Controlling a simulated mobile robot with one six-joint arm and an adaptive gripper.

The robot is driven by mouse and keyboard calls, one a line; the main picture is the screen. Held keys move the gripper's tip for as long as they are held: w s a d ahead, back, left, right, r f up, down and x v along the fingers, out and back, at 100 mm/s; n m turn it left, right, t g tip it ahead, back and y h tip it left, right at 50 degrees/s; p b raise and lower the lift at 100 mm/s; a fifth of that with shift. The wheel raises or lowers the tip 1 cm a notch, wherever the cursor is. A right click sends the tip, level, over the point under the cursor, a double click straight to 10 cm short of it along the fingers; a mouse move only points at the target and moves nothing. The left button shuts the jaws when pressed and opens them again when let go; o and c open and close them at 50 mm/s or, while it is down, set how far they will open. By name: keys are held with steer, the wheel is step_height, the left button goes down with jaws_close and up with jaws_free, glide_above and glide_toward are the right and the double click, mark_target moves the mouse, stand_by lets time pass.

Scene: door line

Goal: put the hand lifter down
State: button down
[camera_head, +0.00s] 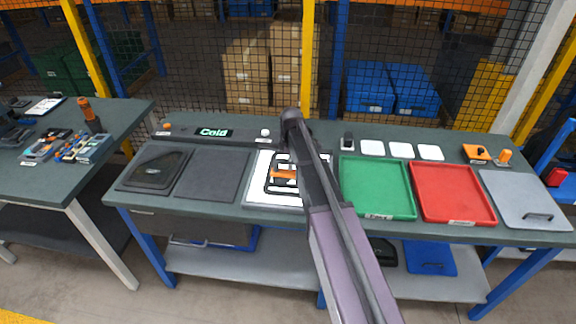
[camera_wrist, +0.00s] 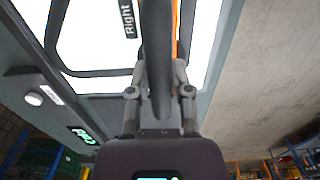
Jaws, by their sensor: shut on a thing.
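The hand lifter shows in the wrist view as a dark curved handle (camera_wrist: 157,50) with an orange strip beside it. My gripper (camera_wrist: 160,75) is shut on this handle. In the head view the lifter's orange part (camera_head: 284,174) shows over a black rounded frame (camera_head: 266,175) on a bright white panel (camera_head: 256,190). A label reading "Right" (camera_wrist: 129,18) is near the handle in the wrist view. My arm hides the right part of the panel and the gripper in the head view. I cannot tell whether the lifter touches the frame.
Left of the panel are a dark mat (camera_head: 212,176) and a black tray (camera_head: 153,171). To the right are a green tray (camera_head: 377,211), a red tray (camera_head: 452,217) and a grey lid (camera_head: 527,198). A "Cold" display (camera_head: 214,132) stands behind. Mesh fencing closes the back.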

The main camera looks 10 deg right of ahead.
steer(key=shift+w+a+f, duration=0.1)
steer(key=shift+w, duration=1.1)
steer(key=shift+w, duration=0.15)
steer(key=shift+w+f+b, duration=0.25)
steer(key=shift+f+b, duration=0.7)
steer(key=shift+w+f+b, duration=0.25)
steer(key=shift+f+b, duration=0.65)
steer(key=shift+b, duration=0.05)
steer(key=c, duration=0.5)
jaws_free()
steer(key=shift+c, duration=0.2)
step_height(320, 180, up, 12)
steer(key=p, duration=1.2)
